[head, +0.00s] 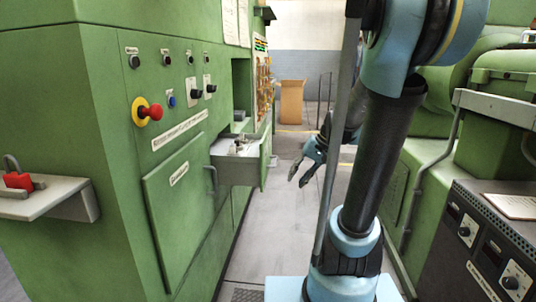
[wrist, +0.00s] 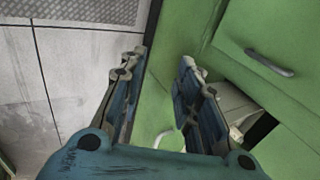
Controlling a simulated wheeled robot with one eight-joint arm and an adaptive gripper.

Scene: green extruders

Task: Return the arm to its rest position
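My gripper (head: 303,174) hangs at the end of my blue and black arm, over the aisle to the right of the open drawer in the head view. Its two fingers are apart with nothing between them. In the wrist view my gripper (wrist: 160,85) also shows open and empty, with the edge of the green machine behind the fingers. The upper part of my arm stands in front of the aisle and hides part of the machine on the right.
A green control cabinet (head: 120,170) with a red stop button (head: 150,112) stands left. Its drawer (head: 236,166) juts into the aisle. A shelf (head: 55,196) with a red item sticks out far left. Green machinery (head: 470,150) lines the right. The aisle floor (head: 270,230) is clear.

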